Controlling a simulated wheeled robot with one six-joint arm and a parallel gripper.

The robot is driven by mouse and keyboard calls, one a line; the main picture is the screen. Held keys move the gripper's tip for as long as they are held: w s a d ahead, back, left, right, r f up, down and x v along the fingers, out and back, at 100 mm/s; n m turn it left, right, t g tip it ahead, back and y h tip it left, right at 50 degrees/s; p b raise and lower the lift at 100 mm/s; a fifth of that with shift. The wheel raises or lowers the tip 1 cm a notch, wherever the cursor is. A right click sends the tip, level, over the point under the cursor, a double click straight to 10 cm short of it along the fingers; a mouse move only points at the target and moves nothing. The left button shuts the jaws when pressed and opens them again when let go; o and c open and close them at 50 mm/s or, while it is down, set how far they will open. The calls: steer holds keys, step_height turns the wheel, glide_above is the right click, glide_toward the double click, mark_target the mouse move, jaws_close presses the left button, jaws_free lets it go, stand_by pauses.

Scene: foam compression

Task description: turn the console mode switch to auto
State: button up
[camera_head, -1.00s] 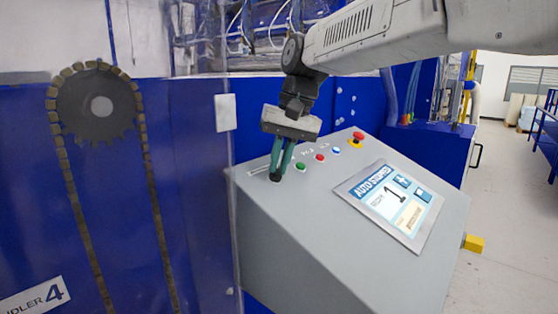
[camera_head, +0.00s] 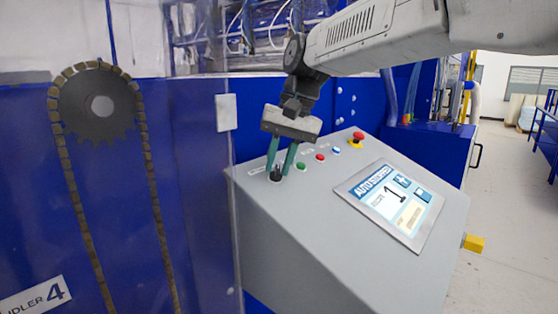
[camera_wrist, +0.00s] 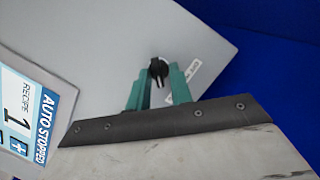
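The black mode switch (camera_head: 276,174) sits at the left end of the button row on the grey console (camera_head: 300,240). My gripper (camera_head: 279,170) is over it with its two green fingers apart, one on each side of the knob. In the wrist view the switch (camera_wrist: 158,70) shows between the open fingertips (camera_wrist: 158,82), with clear gaps on both sides. A small white label lies beside the knob, too small to read. The console screen (camera_head: 390,203) reads "AUTO STOPPED", recipe 1.
A clear panel and blue machine with a chain sprocket (camera_head: 100,104) stand at the left.

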steer(key=shift+d+f, duration=0.1)
steer(key=shift+f, duration=0.25)
steer(key=shift+w, duration=0.15)
steer(key=v, duration=0.8)
steer(key=shift+r, duration=0.25)
